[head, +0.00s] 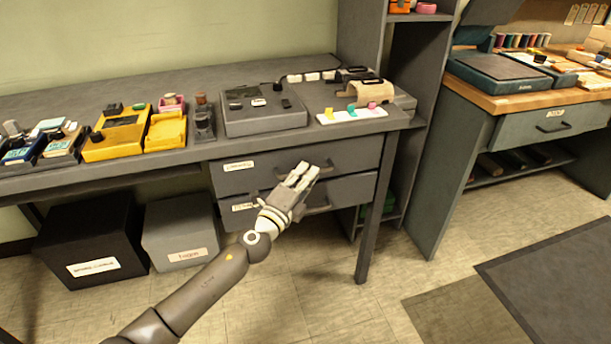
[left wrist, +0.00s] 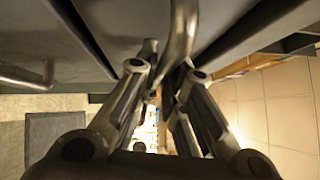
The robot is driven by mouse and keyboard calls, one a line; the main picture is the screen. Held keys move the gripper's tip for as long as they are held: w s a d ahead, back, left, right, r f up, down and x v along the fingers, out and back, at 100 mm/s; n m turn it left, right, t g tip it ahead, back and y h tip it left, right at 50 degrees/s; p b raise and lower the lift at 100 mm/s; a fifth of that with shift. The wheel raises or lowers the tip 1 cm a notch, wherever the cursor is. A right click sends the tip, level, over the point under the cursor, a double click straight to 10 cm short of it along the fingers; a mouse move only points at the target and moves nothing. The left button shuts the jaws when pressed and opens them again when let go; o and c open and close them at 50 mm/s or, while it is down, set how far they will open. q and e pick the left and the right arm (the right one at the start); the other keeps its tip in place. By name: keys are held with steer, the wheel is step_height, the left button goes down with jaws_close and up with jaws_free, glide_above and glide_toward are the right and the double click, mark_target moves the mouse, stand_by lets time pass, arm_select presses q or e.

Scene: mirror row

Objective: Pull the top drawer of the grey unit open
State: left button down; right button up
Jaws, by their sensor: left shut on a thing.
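The grey unit is a desk (head: 200,85) with two drawers under its right part. The top drawer (head: 345,155) has a white label at its left and looks shut, about level with the lower drawer (head: 350,193). My left gripper (head: 302,172) is in front of the top drawer and hides most of its handle. In the left wrist view the metal handle (left wrist: 182,35) runs between the fingers of my left gripper (left wrist: 158,68), which is shut on it. My right gripper is not in view.
The lower drawer's handle (head: 320,210) is just below my left gripper. A black bin (head: 90,235) and a grey bin (head: 180,225) stand under the desk. A second workbench (head: 545,130) stands at the right. The floor in front of the drawers is clear.

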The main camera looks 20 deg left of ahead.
arm_select(q)
steer(key=shift+s, duration=0.1)
steer(key=s+d, duration=0.6)
steer(key=s, duration=0.2)
steer(key=s+d, duration=0.5)
steer(key=s, duration=0.4)
steer(key=shift+s+d+p, duration=0.2)
steer(key=shift+d+p, duration=0.2)
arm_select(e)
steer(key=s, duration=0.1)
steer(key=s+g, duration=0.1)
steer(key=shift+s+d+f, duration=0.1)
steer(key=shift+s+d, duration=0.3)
arm_select(q)
steer(key=c, duration=1.5)
jaws_free()
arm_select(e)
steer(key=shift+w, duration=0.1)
